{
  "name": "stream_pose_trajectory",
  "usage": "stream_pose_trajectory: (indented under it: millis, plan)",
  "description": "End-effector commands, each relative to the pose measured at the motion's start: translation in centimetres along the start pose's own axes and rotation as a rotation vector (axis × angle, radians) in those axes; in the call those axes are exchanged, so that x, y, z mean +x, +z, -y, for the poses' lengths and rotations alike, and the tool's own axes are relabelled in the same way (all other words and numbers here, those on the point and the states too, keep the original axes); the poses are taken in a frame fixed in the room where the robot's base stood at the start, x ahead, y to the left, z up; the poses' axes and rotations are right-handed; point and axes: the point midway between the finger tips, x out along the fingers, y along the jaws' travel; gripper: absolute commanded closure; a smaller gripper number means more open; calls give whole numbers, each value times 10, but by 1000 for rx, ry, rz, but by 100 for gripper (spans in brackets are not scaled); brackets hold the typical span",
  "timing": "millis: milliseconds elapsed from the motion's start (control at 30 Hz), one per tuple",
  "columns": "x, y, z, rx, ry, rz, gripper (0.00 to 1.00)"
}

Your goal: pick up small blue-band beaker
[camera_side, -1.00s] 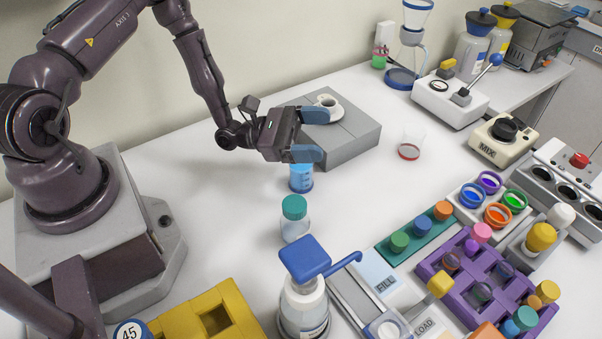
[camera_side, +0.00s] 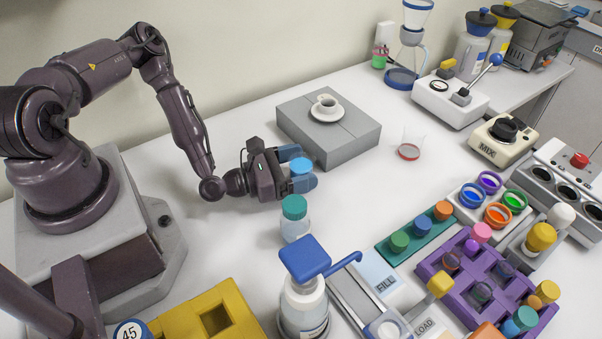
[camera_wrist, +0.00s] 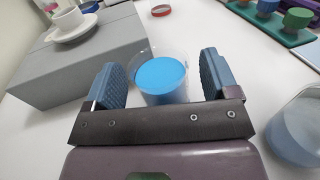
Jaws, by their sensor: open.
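The small blue-band beaker (camera_side: 300,167) stands on the white table in the side view, its blue top showing between the fingers of my gripper (camera_side: 301,168). In the wrist view the beaker (camera_wrist: 161,77) is clear-walled with a bright blue disc-like area, and appears upright. My gripper (camera_wrist: 160,82) is open, with one blue finger pad on each side of the beaker. A gap shows at the left pad; the right pad is close to the wall, and I cannot tell whether it touches. The beaker's lower part is hidden by my gripper in the side view.
A grey block (camera_side: 318,142) with a white cup and saucer (camera_side: 327,111) stands just behind my gripper. A teal-capped bottle (camera_side: 295,222) is close in front. A red-banded beaker (camera_side: 409,150) is to the right, with clear table between.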

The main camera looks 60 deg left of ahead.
Motion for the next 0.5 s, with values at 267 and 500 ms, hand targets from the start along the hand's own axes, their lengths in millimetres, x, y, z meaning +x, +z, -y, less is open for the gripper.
stream_pose_trajectory:
  millis: [267, 500]
  plan:
    - [10, 0, 0, -1, -1, 0, 20]
    - [9, 0, 0, 0, -1, 0, 52]
